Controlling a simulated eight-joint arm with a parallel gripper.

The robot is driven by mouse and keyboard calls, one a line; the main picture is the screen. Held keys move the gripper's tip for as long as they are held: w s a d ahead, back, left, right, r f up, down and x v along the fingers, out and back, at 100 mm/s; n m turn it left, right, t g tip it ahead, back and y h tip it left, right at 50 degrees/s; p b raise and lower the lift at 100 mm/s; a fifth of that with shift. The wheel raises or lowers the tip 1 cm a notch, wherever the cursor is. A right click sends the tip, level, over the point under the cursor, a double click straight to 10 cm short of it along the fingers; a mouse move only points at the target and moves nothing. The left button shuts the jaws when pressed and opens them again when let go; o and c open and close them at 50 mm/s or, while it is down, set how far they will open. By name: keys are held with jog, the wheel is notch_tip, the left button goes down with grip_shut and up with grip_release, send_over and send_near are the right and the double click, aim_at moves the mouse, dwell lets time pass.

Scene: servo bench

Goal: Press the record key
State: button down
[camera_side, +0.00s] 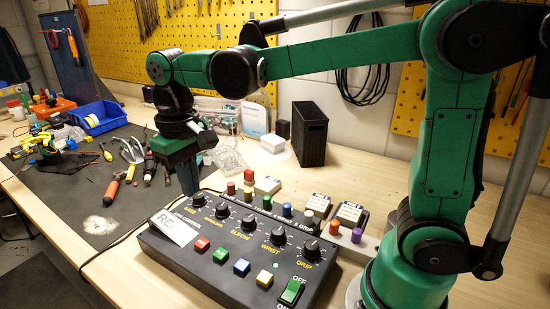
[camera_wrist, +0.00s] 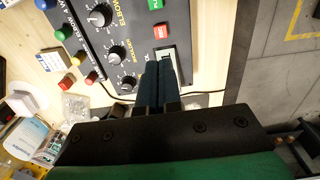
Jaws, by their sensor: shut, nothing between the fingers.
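A black control box (camera_side: 235,262) lies on the bench with a row of labelled knobs. A white card (camera_side: 175,227) beginning "RE" lies at the box's left end, beside the red key. My gripper (camera_side: 190,192) is shut and empty, pointing down near the box's back left corner. In the wrist view my gripper (camera_wrist: 159,66) shows its fingers together, with the red key (camera_wrist: 161,31) just beyond the tips and the card (camera_wrist: 169,55) partly hidden.
A green OFF/ON rocker switch (camera_side: 291,292) is at the box's right end. Coloured buttons such as a blue one (camera_side: 287,210) stand behind the box. A dark bin (camera_side: 310,135) stands farther back. Tools and a blue tray (camera_side: 98,117) lie at left.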

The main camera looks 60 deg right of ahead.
notch_tip(320, 180, up, 2)
dwell(0.8)
jog(key=s+d+f+t, duration=0.4)
jog(key=s+d+t, duration=0.1)
jog(key=s+t, duration=0.1)
jog(key=shift+d+f+t, duration=0.15)
jog(key=shift+f+t, duration=0.15)
jog(key=shift+t, duration=0.2)
jog(key=shift+s, duration=0.1)
dwell(0.5)
